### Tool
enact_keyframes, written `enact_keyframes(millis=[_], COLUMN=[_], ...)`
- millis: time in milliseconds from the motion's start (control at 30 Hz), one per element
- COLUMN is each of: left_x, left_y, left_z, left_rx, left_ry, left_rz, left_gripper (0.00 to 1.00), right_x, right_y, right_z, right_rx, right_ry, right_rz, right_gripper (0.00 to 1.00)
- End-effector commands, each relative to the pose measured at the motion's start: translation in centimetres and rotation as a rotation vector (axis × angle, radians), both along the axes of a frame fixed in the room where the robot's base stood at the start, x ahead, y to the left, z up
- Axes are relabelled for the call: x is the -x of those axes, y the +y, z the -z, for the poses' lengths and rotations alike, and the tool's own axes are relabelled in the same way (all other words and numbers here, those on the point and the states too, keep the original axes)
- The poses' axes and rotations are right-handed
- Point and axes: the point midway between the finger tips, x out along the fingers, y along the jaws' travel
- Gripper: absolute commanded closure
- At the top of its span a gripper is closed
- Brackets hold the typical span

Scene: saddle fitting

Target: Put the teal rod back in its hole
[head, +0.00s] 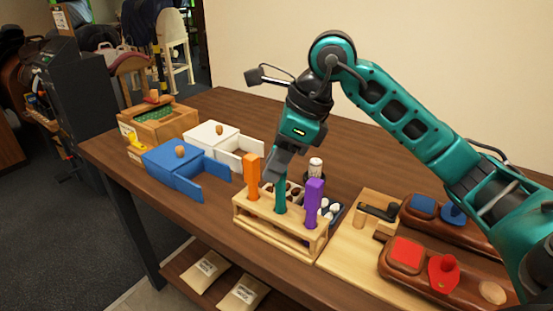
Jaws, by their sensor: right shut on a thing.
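A light wooden rack (271,233) stands near the middle of the table and holds an orange rod (251,176) at its left and a purple rod (314,203) at its right. The teal rod (281,196) is upright between them. My right gripper (281,172) comes down from above and is shut on the upper part of the teal rod. The rod's lower end is at the rack's top board; I cannot tell whether it is in a hole. My left gripper is not in view.
A wooden board (345,262) and brown trays with red and blue pieces (407,253) are to the right.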

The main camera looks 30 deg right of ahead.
Motion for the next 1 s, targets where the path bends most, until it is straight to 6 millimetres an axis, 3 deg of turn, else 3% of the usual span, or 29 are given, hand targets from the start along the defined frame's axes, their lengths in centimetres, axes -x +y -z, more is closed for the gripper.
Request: enact_keyframes(millis=[1000], left_x=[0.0], left_y=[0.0], left_z=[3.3], left_rx=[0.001], left_ry=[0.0], left_rz=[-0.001], left_gripper=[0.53], right_x=[0.0], right_y=[0.0], right_z=[3.7], right_rx=[0.0], right_ry=[-0.002], right_rz=[-0.001], right_gripper=[0.92])
